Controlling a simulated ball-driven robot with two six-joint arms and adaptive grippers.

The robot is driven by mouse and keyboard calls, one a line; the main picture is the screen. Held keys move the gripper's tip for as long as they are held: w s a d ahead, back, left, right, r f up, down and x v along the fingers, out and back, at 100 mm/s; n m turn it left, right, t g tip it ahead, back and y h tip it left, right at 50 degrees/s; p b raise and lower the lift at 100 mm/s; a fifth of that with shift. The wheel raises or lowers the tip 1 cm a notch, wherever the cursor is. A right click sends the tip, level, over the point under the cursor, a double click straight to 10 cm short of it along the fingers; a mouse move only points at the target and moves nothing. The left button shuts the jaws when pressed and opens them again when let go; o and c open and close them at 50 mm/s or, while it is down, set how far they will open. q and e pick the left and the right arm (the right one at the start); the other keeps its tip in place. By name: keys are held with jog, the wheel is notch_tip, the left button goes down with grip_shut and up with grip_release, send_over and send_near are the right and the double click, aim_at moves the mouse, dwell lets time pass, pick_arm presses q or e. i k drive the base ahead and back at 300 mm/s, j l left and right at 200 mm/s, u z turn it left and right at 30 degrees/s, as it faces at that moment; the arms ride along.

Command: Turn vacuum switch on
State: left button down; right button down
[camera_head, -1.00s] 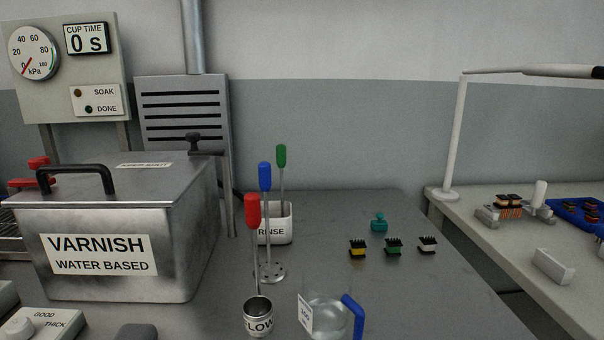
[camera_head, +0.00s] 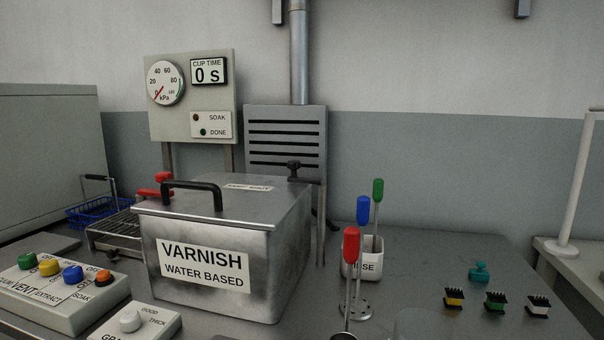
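A control box (camera_head: 62,292) sits at the lower left, partly cut by the left edge. It has a green knob (camera_head: 27,261), a yellow knob (camera_head: 49,266), a blue knob (camera_head: 73,274) and an orange knob (camera_head: 103,278). Its front labels read VENT, EXTRACT and SOAK, and a partly cut label at the left ends in what looks like "UUM". OFF shows behind some knobs; the knob positions are too small to tell. A pressure gauge (camera_head: 165,83) in kPa has its red needle near 0. Neither gripper is in view.
A closed metal varnish tank (camera_head: 280,272) with a black handle stands right of the control box. A grading box (camera_head: 138,325) with a white knob sits in front. Coloured-handled tools (camera_head: 351,246), a rinse cup (camera_head: 377,262) and small connectors (camera_head: 495,301) are farther right.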

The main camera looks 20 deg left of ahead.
aim_at(28, 260)
jog(key=u, duration=2.1)
